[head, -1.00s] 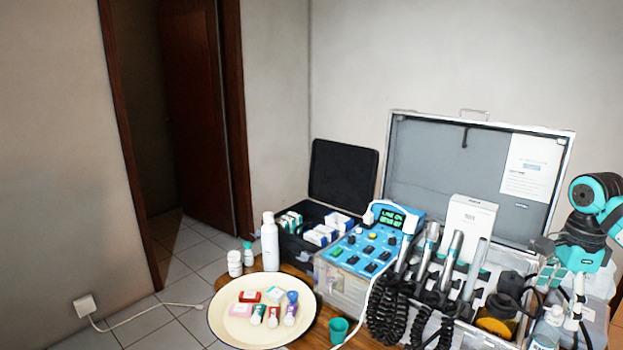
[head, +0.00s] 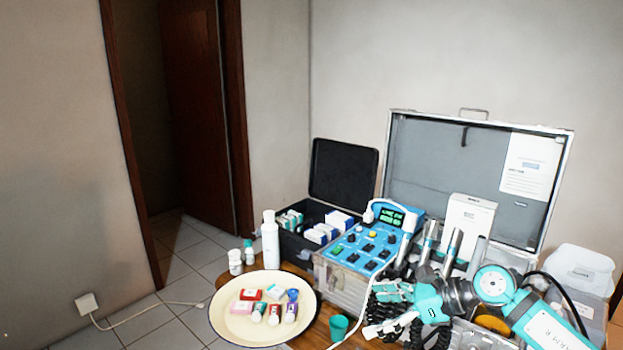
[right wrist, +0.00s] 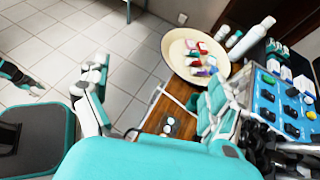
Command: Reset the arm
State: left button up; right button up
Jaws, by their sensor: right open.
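My right gripper (head: 375,310) reaches in from the right in the head view, low in front of the equipment case. Its two fingers are spread and nothing is between them. In the right wrist view the open fingers (right wrist: 155,95) frame the floor and the wooden table edge. A teal and white part at the left edge of that view looks like my left gripper (right wrist: 20,77); its jaw is too small to tell. The left gripper does not show in the head view.
A green cup (head: 339,327) stands close left of my right gripper. A cream tray (head: 230,325) holds several small boxes and tubes. The blue control unit (head: 365,245), open metal case (head: 440,150) and black case (head: 343,172) stand behind. Tiled floor (head: 185,270) lies left.

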jog(key=s+a+r+m+t+y, duration=0.2)
jog(key=a+r+m+t+y, duration=0.2)
jog(key=a+r+m+t, duration=0.55)
jog(key=s+d+f+m+t+h, duration=0.15)
jog(key=d+f+m+h, duration=0.5)
jog(key=m, duration=0.65)
jog(key=s+d+f+m+t+h, duration=0.1)
jog(key=d+f+m+t+h, duration=0.35)
jog(key=m, duration=0.85)
jog(key=s+d+f+m+g+h, duration=0.3)
jog(key=s+f+m+g, duration=0.1)
jog(key=s+f, duration=0.25)
jog(key=s+d+f+m+g+h, duration=0.3)
jog(key=s+d+f+m+g, duration=0.15)
jog(key=f, duration=0.25)
jog(key=s+a+f+m+g+y, duration=0.1)
jog(key=s+f+m+g, duration=0.2)
jog(key=s, duration=0.6)
jog(key=s+a+f+m+g, duration=0.1)
jog(key=s+f+g, duration=0.35)
jog(key=s, duration=0.45)
notch_tip(320, 180, down, 24)
jog(key=g, duration=0.1)
jog(key=s+d+f+g, duration=0.1)
jog(key=s+d+f, duration=0.2)
jog(key=s+f, duration=1.4)
jog(key=shift+s+d+f+n, duration=0.2)
jog(key=shift+s+f+n, duration=0.1)
jog(key=shift+f, duration=0.05)
